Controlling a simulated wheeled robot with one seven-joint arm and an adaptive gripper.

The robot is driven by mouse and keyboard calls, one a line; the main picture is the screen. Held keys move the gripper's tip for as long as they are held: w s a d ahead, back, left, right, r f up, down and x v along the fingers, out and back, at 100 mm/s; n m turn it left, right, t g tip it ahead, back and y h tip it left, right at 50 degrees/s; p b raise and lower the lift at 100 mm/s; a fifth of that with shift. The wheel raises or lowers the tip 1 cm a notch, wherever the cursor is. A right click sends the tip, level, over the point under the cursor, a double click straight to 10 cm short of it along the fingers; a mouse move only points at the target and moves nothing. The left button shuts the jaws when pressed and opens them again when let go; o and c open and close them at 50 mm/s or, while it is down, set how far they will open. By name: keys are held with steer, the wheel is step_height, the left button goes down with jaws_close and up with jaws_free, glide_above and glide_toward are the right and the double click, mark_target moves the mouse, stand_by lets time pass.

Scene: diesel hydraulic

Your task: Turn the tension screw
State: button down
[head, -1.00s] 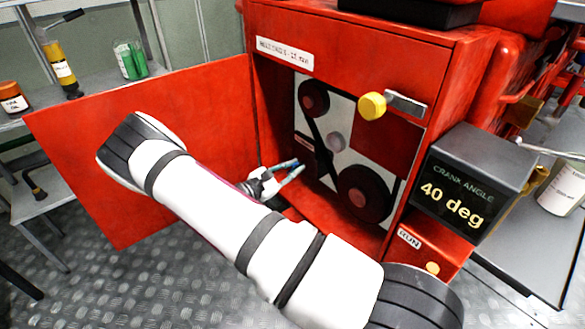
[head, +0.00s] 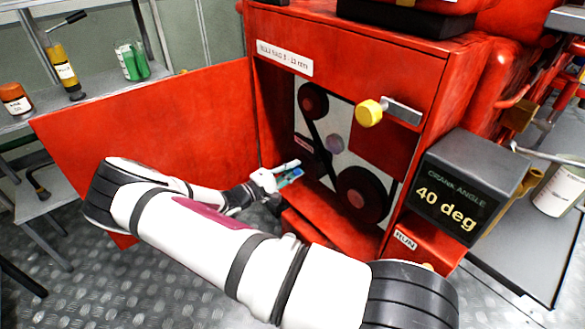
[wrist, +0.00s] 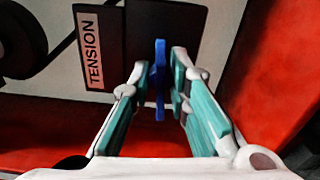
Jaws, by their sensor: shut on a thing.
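The tension screw shows in the wrist view as a blue upright bar-shaped head (wrist: 160,72). In the head view my gripper (head: 290,174) reaches into the open red housing (head: 420,65), at the lower left of the belt panel. The screw itself is mostly hidden there by the fingers.
A black belt runs by an upper pulley (head: 313,100), a small grey pulley (head: 335,144) and a large lower pulley (head: 358,192). The red door (head: 160,130) stands open at the left. A yellow knob (head: 369,113) sits at upper right. The display (head: 447,195) reads 40 deg.

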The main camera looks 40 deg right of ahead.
steer(key=m+p, duration=0.1)
steer(key=m, duration=0.5)
steer(key=shift+f+p, duration=0.1)
steer(key=shift+p, duration=0.2)
steer(key=m, duration=0.6)
steer(key=shift+m, duration=0.3)
steer(key=m, duration=0.3)
steer(key=shift+f+m+b, duration=0.1)
steer(key=shift+m+b, duration=1.05)
steer(key=shift+m, duration=0.85)
steer(key=c, duration=1.5)
jaws_free()
steer(key=a, duration=1.2)
steer(key=shift+s, duration=0.2)
